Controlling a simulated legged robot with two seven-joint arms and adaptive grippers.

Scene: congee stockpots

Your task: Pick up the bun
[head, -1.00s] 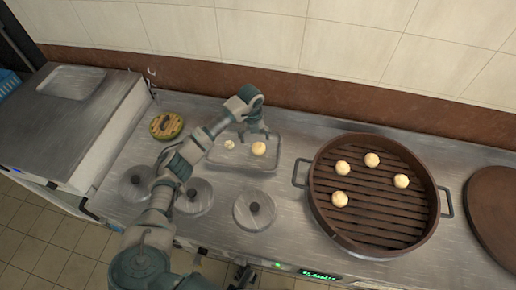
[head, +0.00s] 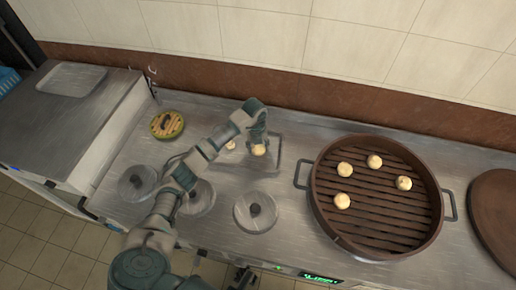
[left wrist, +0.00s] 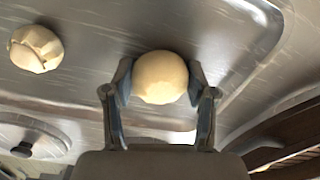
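The bun (head: 259,150) is round and pale, in the shallow metal tray (head: 276,163) at the back of the counter. In the left wrist view the bun (left wrist: 160,78) sits between the two fingers of my left gripper (left wrist: 160,85). The pads meet its left and right sides with no clear gap. In the head view my left gripper (head: 257,140) points down over the bun and partly hides it. I see no clear lift off the tray. My right gripper is not identifiable in these views.
A second bun (head: 231,145) lies to the left in the tray; it also shows in the left wrist view (left wrist: 35,48). A dark round steamer (head: 322,205) with several buns stands at right. Lidded pots (head: 255,212) line the front. A green-rimmed round item (head: 167,125) lies at left.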

